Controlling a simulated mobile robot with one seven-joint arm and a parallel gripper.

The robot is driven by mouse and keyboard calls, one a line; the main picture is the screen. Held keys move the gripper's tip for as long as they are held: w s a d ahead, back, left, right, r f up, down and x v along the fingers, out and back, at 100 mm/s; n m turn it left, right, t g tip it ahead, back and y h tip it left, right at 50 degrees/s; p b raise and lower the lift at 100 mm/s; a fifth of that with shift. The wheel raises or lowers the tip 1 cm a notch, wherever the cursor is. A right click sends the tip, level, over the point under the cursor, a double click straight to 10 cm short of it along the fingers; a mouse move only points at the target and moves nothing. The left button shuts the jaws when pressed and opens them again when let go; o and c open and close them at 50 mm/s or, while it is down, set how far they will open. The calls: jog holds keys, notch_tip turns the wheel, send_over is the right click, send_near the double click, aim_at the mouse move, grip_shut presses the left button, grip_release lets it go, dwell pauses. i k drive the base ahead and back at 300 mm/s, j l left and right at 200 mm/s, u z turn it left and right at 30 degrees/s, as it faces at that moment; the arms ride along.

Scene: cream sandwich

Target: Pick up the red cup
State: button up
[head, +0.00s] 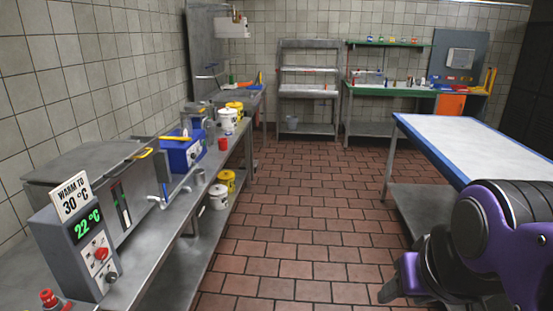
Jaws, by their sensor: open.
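A small red cup-like object (222,144) stands on the left steel bench, to the right of a blue box and near its front edge. It is small at this distance, so its details are hard to make out. My gripper (390,288) shows only in part at the lower right, at the end of my purple and black arm. It is open, with nothing seen in it. It is far from the red object, across the aisle and much nearer the camera.
The steel bench (160,225) runs along the left wall. It holds a grey unit with a 22 °C display (88,225), a blue box (180,155) and white and yellow tubs (228,118). A blue-edged table (470,145) stands at right. The tiled floor (295,215) between is clear.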

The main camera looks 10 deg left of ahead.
aim_at(222, 143)
jog(key=i+u, duration=0.25)
jog(key=i, duration=1.7)
jog(key=i+u, duration=0.2)
jog(key=i, duration=0.35)
jog(key=i+l+u, duration=0.25)
jog(key=i, duration=0.25)
jog(key=i+l+u, duration=0.15)
jog(key=i+u, duration=0.25)
jog(key=i+l+u, duration=0.2)
jog(key=u, duration=0.25)
jog(key=i+l+u, duration=0.2)
jog(key=u, duration=0.2)
jog(key=i+l+u, duration=0.2)
jog(key=l+u, duration=0.2)
jog(key=l, duration=0.1)
